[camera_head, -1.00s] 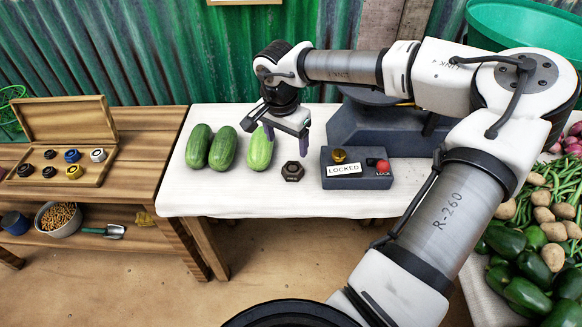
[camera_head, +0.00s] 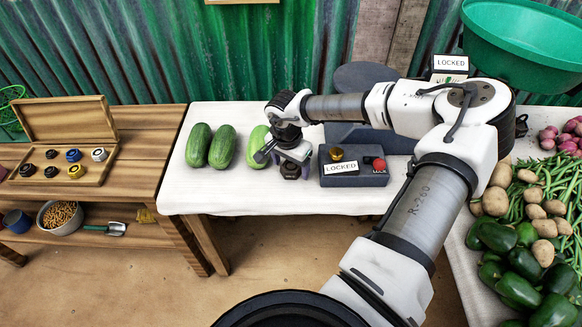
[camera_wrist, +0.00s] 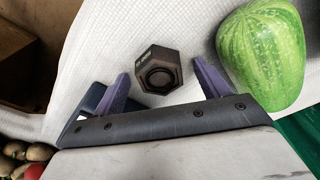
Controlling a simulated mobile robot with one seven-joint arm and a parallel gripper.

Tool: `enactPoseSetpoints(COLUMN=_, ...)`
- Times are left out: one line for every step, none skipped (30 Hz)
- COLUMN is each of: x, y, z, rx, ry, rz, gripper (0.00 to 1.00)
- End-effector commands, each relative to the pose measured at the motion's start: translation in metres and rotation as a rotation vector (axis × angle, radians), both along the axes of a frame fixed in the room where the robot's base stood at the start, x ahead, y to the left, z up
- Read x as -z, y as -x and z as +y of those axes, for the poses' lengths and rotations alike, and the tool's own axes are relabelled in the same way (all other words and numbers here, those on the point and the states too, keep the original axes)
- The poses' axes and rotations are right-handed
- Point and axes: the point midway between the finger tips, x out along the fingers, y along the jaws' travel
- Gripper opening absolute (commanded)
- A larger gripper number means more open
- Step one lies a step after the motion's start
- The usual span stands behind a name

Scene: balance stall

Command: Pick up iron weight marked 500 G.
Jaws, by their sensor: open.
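A dark hexagonal iron weight (camera_head: 291,172) stands on the white-clothed table, partly covered by my gripper in the head view. In the wrist view the weight (camera_wrist: 160,72) shows its hexagonal top with a round ring and a faint marking on one side, too small to read. My gripper (camera_head: 285,165) is open above it. In the wrist view its two purple fingers (camera_wrist: 160,84) point to either side of the weight, with gaps between them and it. Whether the fingertips are down at its height I cannot tell.
Green gourds (camera_head: 222,147) lie just left of the weight, the nearest close to my gripper. A grey box (camera_head: 353,180) marked LOCKED, with a brass knob and red button, stands close right. A wooden case (camera_head: 68,118) with several small weights sits on the left bench.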

Motion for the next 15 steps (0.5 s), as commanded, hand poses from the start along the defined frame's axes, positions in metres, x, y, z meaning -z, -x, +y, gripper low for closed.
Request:
enactPoseSetpoints(x=0.0000, y=-0.0001, z=-0.0001, rx=0.000, ry=0.000, rz=0.000, gripper=0.75)
enactPoseSetpoints(x=-0.0001, y=-0.0001, z=0.0000, rx=0.000, ry=0.000, rz=0.000, gripper=0.75)
enactPoseSetpoints(x=-0.0001, y=-0.0001, z=0.0000, rx=0.000, ry=0.000, rz=0.000, gripper=0.72)
enactPoseSetpoints(x=-0.0002, y=-0.0001, z=0.0000, rx=0.000, ry=0.000, rz=0.000, gripper=0.68)
enactPoseSetpoints(x=-0.0002, y=-0.0001, z=0.0000, rx=0.000, ry=0.000, rz=0.000, gripper=0.64)
enactPoseSetpoints(x=-0.0003, y=-0.0001, z=0.0000, rx=0.000, ry=0.000, rz=0.000, gripper=0.59)
enactPoseSetpoints(x=-0.0003, y=-0.0001, z=0.0000, rx=0.000, ry=0.000, rz=0.000, gripper=0.55)
enactPoseSetpoints(x=-0.0004, y=0.0000, z=-0.0001, rx=0.000, ry=0.000, rz=0.000, gripper=0.51)
enactPoseSetpoints(x=-0.0004, y=0.0000, z=0.0000, rx=0.000, ry=0.000, rz=0.000, gripper=0.46)
enactPoseSetpoints(x=-0.0004, y=0.0000, z=-0.0001, rx=0.000, ry=0.000, rz=0.000, gripper=0.42)
enactPoseSetpoints(x=-0.0005, y=0.0000, z=0.0000, rx=0.000, ry=0.000, rz=0.000, gripper=0.38)
enactPoseSetpoints(x=-0.0005, y=0.0000, z=0.0000, rx=0.000, ry=0.000, rz=0.000, gripper=0.33)
enactPoseSetpoints(x=-0.0005, y=-0.0001, z=-0.0001, rx=0.000, ry=0.000, rz=0.000, gripper=0.29)
enactPoseSetpoints(x=-0.0005, y=0.0000, z=0.0000, rx=0.000, ry=0.000, rz=0.000, gripper=0.25)
enactPoseSetpoints(x=-0.0005, y=0.0000, z=0.0000, rx=0.000, ry=0.000, rz=0.000, gripper=0.20)
